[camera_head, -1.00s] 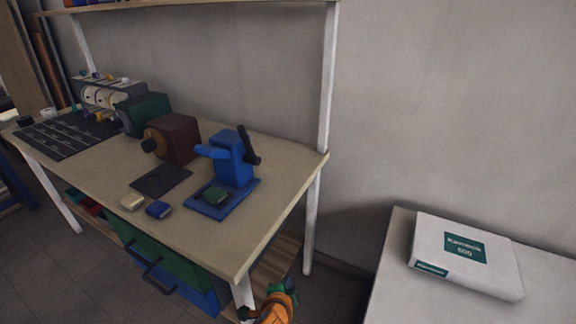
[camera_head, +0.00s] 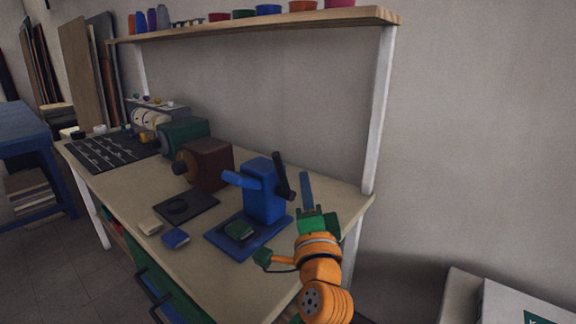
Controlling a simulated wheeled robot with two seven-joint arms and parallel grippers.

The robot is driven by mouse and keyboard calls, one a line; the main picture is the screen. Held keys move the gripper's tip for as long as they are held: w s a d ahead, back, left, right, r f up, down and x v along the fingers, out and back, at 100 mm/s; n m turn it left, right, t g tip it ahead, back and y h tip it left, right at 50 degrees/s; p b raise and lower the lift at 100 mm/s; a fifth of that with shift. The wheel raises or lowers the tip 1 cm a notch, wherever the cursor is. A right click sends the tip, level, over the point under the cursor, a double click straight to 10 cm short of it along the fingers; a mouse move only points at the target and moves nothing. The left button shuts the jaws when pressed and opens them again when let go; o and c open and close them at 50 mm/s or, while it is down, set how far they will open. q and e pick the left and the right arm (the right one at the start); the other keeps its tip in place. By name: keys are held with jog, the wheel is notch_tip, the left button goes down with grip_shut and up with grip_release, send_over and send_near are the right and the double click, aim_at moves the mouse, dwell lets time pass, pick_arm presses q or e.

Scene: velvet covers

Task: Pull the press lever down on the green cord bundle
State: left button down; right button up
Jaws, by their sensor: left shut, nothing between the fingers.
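The blue press (camera_head: 263,200) stands on its blue base plate near the front right of the workbench. Its dark lever (camera_head: 284,178) sticks up on the right side of the press head, tilted. My left gripper (camera_head: 306,187), with blue fingers and a green body on an orange arm, is shut and empty. In the picture it is just right of the lever, with a small gap between them. My right gripper is not in view.
A yellowish block (camera_head: 150,227) and a blue block (camera_head: 175,238) lie near the bench's front edge. Left of the press are a dark pad (camera_head: 187,206), a brown machine (camera_head: 206,163) and a green one (camera_head: 185,139). A shelf (camera_head: 270,25) with coloured pots spans above, on a white post (camera_head: 379,120).

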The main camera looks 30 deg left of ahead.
pick_arm(q)
jog(key=w+a+r+p, duration=0.1)
jog(key=w+a+p, duration=0.2)
jog(key=a, duration=0.4)
jog(key=shift+w, duration=0.6)
